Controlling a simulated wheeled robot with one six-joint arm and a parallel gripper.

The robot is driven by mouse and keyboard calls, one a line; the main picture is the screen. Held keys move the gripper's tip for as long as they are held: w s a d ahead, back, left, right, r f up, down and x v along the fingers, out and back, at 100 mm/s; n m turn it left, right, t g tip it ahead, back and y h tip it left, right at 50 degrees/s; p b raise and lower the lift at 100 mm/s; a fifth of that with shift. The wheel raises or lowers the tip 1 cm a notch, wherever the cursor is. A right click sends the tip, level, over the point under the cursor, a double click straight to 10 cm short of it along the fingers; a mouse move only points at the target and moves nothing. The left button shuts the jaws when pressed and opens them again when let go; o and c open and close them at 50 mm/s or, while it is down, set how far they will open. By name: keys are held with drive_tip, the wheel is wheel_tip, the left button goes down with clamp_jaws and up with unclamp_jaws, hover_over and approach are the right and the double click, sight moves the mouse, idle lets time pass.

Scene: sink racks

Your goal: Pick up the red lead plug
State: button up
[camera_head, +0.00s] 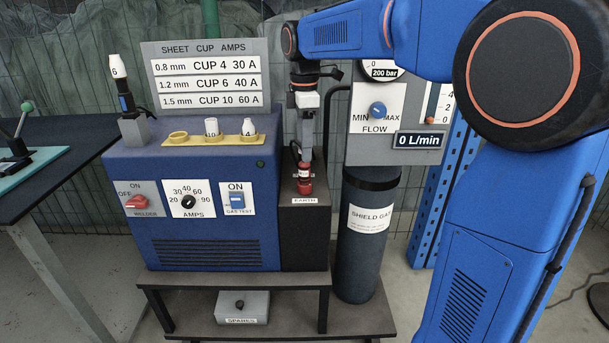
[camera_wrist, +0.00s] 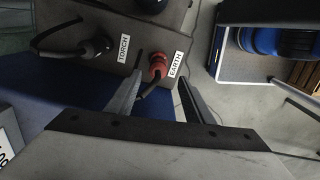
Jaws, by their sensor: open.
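The red lead plug (camera_head: 304,185) sits upright on the dark block at the right end of the welder, just above the EARTH label (camera_head: 304,201). It also shows in the wrist view (camera_wrist: 158,66), beside the EARTH label, with a dark lead running from it. My gripper (camera_head: 305,155) points down right above the plug in the head view. In the wrist view my gripper (camera_wrist: 161,80) is open, with one finger on each side of the plug and its lead. I cannot tell whether either finger touches the plug.
A black plug (camera_wrist: 98,46) with a thick lead stands by the TORCH label (camera_wrist: 124,48), left of the red plug. The blue welder (camera_head: 205,215) stands left, the dark gas cylinder (camera_head: 368,240) right. A cup tray (camera_head: 208,140) sits on the welder.

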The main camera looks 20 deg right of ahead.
sight(305, 176)
drive_tip(key=shift+w+f, duration=0.15)
drive_tip(key=shift+f, duration=2.8)
clamp_jaws()
